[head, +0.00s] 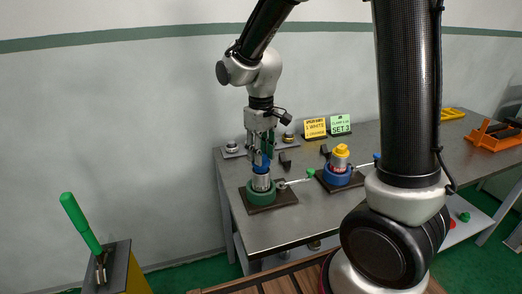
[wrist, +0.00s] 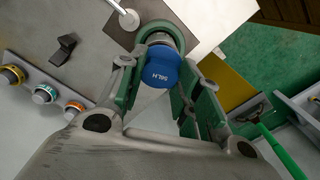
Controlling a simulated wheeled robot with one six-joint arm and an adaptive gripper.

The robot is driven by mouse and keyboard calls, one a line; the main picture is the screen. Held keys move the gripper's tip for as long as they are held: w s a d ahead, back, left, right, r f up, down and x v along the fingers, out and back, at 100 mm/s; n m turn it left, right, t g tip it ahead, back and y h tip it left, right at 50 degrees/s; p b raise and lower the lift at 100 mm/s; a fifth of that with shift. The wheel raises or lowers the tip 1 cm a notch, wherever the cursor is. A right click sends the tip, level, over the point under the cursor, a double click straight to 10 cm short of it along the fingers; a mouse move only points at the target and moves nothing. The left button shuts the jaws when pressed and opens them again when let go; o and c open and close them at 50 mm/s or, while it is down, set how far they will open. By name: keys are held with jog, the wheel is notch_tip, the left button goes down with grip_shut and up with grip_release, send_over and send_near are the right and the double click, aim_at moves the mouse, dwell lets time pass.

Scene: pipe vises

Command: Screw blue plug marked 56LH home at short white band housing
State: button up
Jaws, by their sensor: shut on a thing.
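The blue plug (wrist: 160,67), with 56LH readable on its top, sits between the fingers of my gripper (wrist: 165,78) in the wrist view. In the head view my gripper (head: 262,150) points straight down, shut on the blue plug (head: 262,161). Directly below the plug stands a silver housing (head: 261,182), upright in a green vise (head: 252,196). The plug is at the housing's top end; how deep it sits in the mouth cannot be told. A white band on this housing is too small to make out.
A blue vise (head: 338,179) to the right holds another housing with a yellow plug (head: 342,150). A yellow sign (head: 315,128) and a green sign (head: 340,124) stand behind. Several ringed parts, one orange (wrist: 74,107), stand on a rack.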

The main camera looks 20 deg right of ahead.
jog(key=shift+f, duration=0.85)
dwell(0.6)
jog(key=o, duration=1.1)
notch_tip(320, 180, up, 12)
jog(key=s+d+r+m+t, duration=0.1)
jog(key=s+d, duration=0.4)
jog(key=s, duration=0.1)
jog(key=s+d+r+m+t, duration=0.2)
jog(key=s+d, duration=0.3)
jog(key=s, duration=0.1)
jog(key=s+d+r+m+t, duration=0.1)
jog(key=s+d+m, duration=0.1)
jog(key=s+d, duration=0.3)
jog(key=shift+s+r, duration=0.15)
jog(key=shift+s, duration=0.85)
jog(key=shift+c, duration=0.3)
